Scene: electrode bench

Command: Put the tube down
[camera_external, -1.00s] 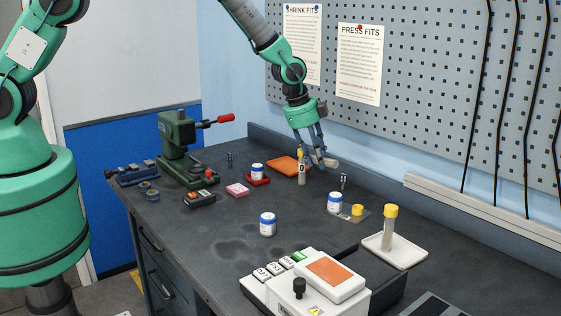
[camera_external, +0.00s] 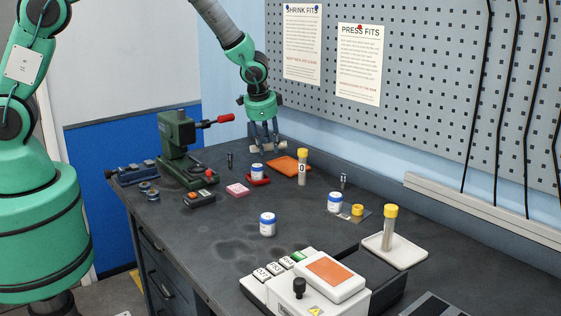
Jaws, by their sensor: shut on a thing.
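My gripper (camera_external: 264,146) is shut on a pale grey tube (camera_external: 267,148), which lies roughly level across the fingertips. The fingers hide part of it. The gripper points down over the back of the bench, just behind the red holder and to the left of the orange mat. The tube appears to be above the bench top, but its exact height is hard to tell.
A yellow-capped tube (camera_external: 303,168) stands beside the orange mat (camera_external: 290,166). A white-and-blue jar (camera_external: 257,171) sits in the red holder (camera_external: 259,181). A green press (camera_external: 180,145) stands left. Another yellow-capped tube (camera_external: 389,228) stands on a white tray (camera_external: 410,254). The bench middle has free room.

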